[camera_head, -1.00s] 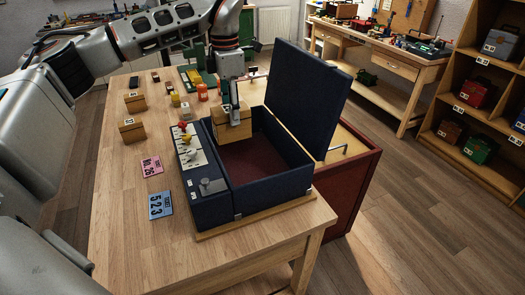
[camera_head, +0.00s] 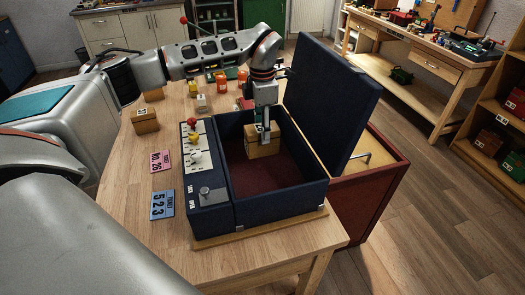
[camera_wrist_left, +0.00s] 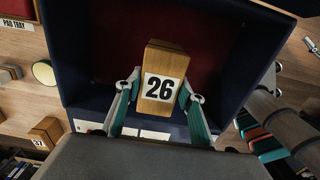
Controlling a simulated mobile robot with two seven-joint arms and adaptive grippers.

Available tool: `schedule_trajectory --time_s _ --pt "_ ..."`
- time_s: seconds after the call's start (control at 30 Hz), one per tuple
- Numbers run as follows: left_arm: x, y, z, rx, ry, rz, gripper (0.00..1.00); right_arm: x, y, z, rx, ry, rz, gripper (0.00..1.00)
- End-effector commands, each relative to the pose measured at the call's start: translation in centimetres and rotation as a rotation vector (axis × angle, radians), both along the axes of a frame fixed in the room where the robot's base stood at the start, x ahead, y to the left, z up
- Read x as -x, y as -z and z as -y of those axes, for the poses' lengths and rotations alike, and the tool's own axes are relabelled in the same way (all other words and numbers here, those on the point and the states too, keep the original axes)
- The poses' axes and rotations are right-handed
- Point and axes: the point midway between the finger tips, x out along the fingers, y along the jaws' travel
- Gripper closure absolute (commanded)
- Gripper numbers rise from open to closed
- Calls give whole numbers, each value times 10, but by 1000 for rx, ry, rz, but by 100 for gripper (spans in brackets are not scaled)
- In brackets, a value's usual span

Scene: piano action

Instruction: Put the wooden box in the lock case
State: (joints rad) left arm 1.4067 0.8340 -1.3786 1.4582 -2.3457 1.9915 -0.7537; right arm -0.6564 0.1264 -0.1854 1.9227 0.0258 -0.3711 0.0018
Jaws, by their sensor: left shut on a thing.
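The wooden box (camera_head: 261,149) is a small light-wood block inside the open lock case, toward its back. In the left wrist view the wooden box (camera_wrist_left: 164,60) carries a "26" label. The lock case (camera_head: 283,203) is dark blue with a dark red floor, and its lid (camera_head: 328,95) stands raised at the right. My left gripper (camera_head: 265,131) reaches down into the case and is shut on the box. The left gripper (camera_wrist_left: 158,103) has a finger on each side of it. I cannot tell whether the box touches the floor. My right gripper is out of view.
The case's side panel (camera_head: 204,168) has several coloured knobs and a lever. Pink (camera_head: 161,160) and blue (camera_head: 162,205) number cards lie left of it. Another wooden box (camera_head: 145,120) stands at the table's left. Orange containers (camera_head: 220,87) stand behind the case.

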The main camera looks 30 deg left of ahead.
Motion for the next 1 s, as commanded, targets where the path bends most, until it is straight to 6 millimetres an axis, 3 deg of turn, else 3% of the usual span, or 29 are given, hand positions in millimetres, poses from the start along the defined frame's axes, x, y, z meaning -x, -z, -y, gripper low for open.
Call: schedule_trajectory --time_s 0.1,0.2,0.47,0.67,1.0 --pt "1 26 0 1 -1 -3 89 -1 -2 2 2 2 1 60" --pt "0 40 0 2 0 -1 89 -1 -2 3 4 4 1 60" --pt "0 58 0 0 -1 -1 89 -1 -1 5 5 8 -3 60" --pt "0 84 1 2 0 -1 89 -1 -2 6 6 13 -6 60" --pt "0 88 0 0 -1 1 89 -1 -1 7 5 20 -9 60"
